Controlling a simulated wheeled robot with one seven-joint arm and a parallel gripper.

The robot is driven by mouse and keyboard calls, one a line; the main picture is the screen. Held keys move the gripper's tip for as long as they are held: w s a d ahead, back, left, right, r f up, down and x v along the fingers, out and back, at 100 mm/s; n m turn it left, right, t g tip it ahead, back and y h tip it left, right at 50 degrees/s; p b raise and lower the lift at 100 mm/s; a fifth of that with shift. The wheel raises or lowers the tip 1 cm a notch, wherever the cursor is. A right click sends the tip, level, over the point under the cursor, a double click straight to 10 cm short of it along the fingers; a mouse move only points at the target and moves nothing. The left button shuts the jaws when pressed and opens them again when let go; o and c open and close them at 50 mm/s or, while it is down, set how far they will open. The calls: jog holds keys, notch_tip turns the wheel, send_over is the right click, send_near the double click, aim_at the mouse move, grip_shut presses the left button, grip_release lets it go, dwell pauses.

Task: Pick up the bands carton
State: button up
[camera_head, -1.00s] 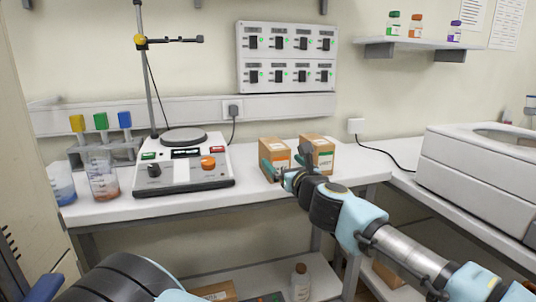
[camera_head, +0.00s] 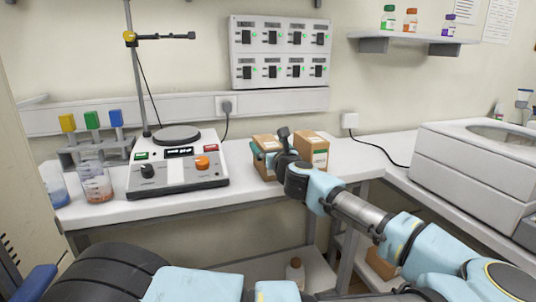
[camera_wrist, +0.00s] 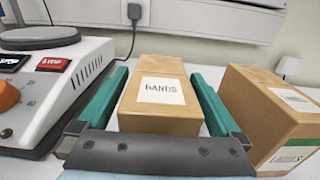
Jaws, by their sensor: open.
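The bands carton (camera_wrist: 160,88) is a small brown box with a white label reading BANDS on its top in the wrist view. In the head view the bands carton (camera_head: 262,143) stands on the white bench, partly hidden by my wrist. My gripper (camera_wrist: 163,92) is open, with one green finger on the left side of the carton and one on the right. Whether the fingers touch its sides I cannot tell. In the head view my gripper (camera_head: 264,155) is mostly hidden.
A second brown carton (camera_wrist: 274,113) stands close on the right, also in the head view (camera_head: 311,150). A hotplate stirrer (camera_head: 178,166) with a metal stand is on the left. A large grey-white machine (camera_head: 478,165) stands on the right bench (camera_head: 405,183).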

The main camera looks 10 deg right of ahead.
jog(key=shift+w, duration=0.3)
jog(key=shift+c, duration=0.4)
jog(key=c, duration=1.2)
jog(key=shift+c, duration=0.2)
